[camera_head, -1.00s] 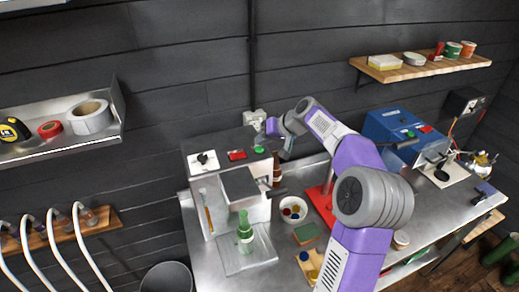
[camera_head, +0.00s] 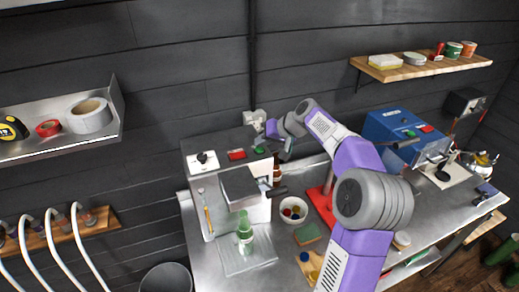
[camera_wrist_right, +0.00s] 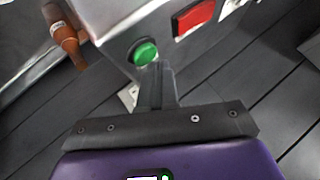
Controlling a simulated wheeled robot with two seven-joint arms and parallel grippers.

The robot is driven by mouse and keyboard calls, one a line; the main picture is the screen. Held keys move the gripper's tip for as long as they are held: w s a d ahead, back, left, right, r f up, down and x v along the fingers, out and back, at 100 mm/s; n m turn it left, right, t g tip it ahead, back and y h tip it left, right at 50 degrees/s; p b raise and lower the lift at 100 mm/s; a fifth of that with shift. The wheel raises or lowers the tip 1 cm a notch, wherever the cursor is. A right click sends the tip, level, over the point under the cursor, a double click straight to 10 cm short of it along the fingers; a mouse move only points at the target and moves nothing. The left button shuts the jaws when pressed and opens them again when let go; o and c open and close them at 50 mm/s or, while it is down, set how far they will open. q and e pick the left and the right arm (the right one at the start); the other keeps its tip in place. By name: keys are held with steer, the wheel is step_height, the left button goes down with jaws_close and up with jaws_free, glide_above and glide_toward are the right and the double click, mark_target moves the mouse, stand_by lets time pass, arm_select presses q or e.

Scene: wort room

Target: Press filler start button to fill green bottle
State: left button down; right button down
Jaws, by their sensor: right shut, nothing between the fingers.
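The filler is a grey metal box (camera_head: 197,172) on the bench, with a red button and a green button (camera_head: 259,149) on its top. The green button (camera_wrist_right: 145,53) also shows large in the right wrist view, beside the red button (camera_wrist_right: 194,17). The green bottle (camera_head: 245,234) stands upright on a clear plate at the filler's front. My right gripper (camera_head: 284,153) is at the right of the filler's top. In the wrist view its shut, empty fingertips (camera_wrist_right: 158,68) are at the green button's lower right edge; contact cannot be told. My left gripper is out of view.
A brown bottle (camera_wrist_right: 62,35) stands beside the filler. A blue machine (camera_head: 392,128) stands at the right. My right arm crosses over the bench.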

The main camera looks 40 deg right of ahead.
mark_target(262, 149)
steer(key=shift+f+b, duration=0.35)
steer(key=shift+f, duration=0.05)
stand_by(0.6)
steer(key=shift+r+p, duration=0.55)
steer(key=shift+r, duration=0.3)
step_height(262, 149, up, 5)
steer(key=p, duration=0.4)
stand_by(0.7)
